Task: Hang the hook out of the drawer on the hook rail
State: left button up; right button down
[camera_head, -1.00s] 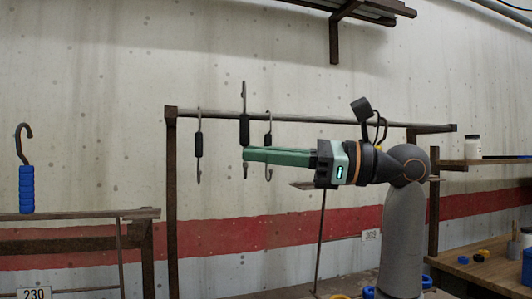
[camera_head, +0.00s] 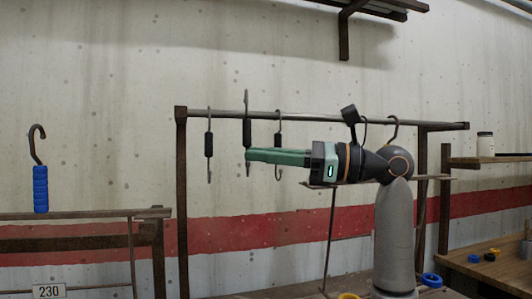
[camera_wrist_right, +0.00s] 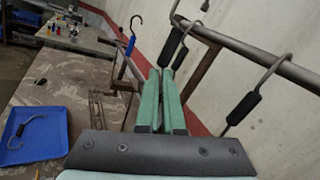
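My right gripper (camera_head: 248,156) is shut on the lower part of a dark metal hook with a black sleeve (camera_head: 245,131). The held hook is upright. Its top rises above the hook rail (camera_head: 330,118); whether it touches the rail cannot be told. In the right wrist view its black sleeve (camera_wrist_right: 171,47) stands just beyond the fingertips (camera_wrist_right: 161,80), near the rail (camera_wrist_right: 255,55). Similar hooks hang on the rail to the left (camera_head: 209,144) and right (camera_head: 279,140) of it in the head view. The drawer cannot be made out for certain. My left gripper is not in view.
A blue-handled hook (camera_head: 40,188) stands on a ledge at left. Another hook (camera_head: 394,124) is on the rail behind my right arm. A blue tray (camera_wrist_right: 50,150) with a metal piece lies on a worn table. A white jar (camera_head: 485,143) stands on the right shelf.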

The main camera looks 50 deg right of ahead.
jog(key=w+d+f+p, duration=0.1)
jog(key=w+d, duration=0.2)
jog(key=w, duration=0.3)
jog(key=shift+w+d+f, duration=0.2)
jog(key=shift+w+d, duration=0.1)
jog(key=shift+d, duration=0.05)
dwell(1.0)
jog(key=c, duration=1)
grip_release()
jog(key=shift+b+v, duration=0.55)
jog(key=shift+v, duration=5.7)
